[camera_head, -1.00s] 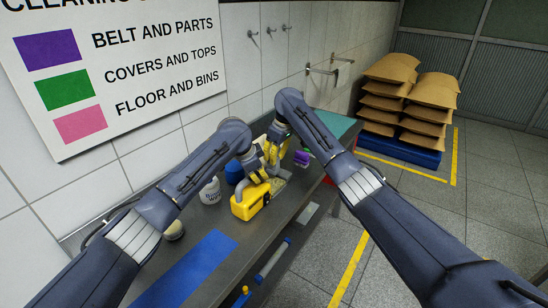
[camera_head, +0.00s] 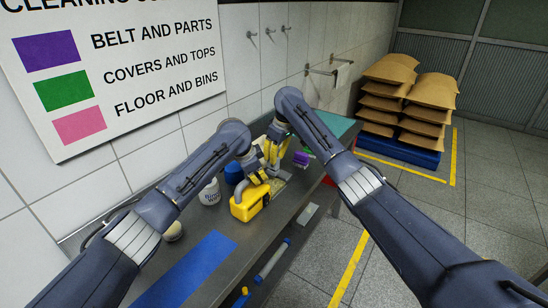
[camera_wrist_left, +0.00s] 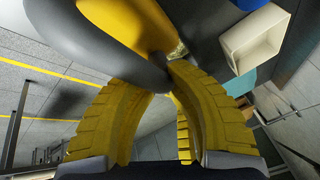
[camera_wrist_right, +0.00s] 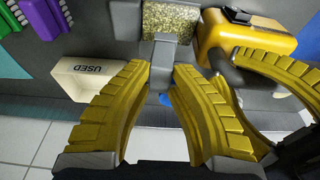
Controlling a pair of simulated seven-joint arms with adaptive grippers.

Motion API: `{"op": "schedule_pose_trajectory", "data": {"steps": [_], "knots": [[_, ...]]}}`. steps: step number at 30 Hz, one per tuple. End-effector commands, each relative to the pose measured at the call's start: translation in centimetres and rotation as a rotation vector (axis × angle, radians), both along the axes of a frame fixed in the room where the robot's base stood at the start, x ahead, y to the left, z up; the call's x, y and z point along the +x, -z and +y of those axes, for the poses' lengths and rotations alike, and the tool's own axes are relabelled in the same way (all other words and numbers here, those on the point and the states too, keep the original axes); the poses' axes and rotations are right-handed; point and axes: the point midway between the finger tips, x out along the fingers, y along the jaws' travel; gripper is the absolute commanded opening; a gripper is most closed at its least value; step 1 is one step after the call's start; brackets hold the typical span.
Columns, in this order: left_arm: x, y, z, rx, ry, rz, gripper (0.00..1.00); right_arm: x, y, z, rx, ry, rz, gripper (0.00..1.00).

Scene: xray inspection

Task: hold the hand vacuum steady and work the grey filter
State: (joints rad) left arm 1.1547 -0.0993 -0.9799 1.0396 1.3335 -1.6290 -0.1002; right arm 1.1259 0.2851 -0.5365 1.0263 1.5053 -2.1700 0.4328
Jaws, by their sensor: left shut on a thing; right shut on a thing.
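The yellow hand vacuum (camera_head: 248,205) with a grey handle lies on the dark bench in the head view. My left gripper (camera_head: 262,178) is shut on its grey handle (camera_wrist_left: 75,50), seen close in the left wrist view. My right gripper (camera_head: 274,158) is shut on a grey tab (camera_wrist_right: 163,60). The tab joins a speckled, dusty-looking panel of the grey filter (camera_wrist_right: 170,20) in the right wrist view. The filter is beside the yellow body (camera_wrist_right: 265,42); I cannot tell how far it is seated. My fingers hide part of the tab and handle.
A cream box marked USED (camera_wrist_right: 85,80) stands close to the filter. Purple (camera_wrist_right: 55,22) and green (camera_wrist_right: 10,50) items are near it. A white tub (camera_head: 209,193) and a blue object (camera_head: 234,172) stand behind the vacuum.

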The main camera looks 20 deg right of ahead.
Motion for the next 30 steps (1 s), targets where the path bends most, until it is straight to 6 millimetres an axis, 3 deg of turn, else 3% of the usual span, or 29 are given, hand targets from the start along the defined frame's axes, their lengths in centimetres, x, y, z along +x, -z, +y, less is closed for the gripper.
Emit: {"op": "schedule_pose_trajectory", "data": {"steps": [30], "knots": [[0.0,0.2,0.1,0.002,0.0,0.002,0.0,0.1,-3.0,0.2,0.004,-0.002,-0.003,0.0]]}}
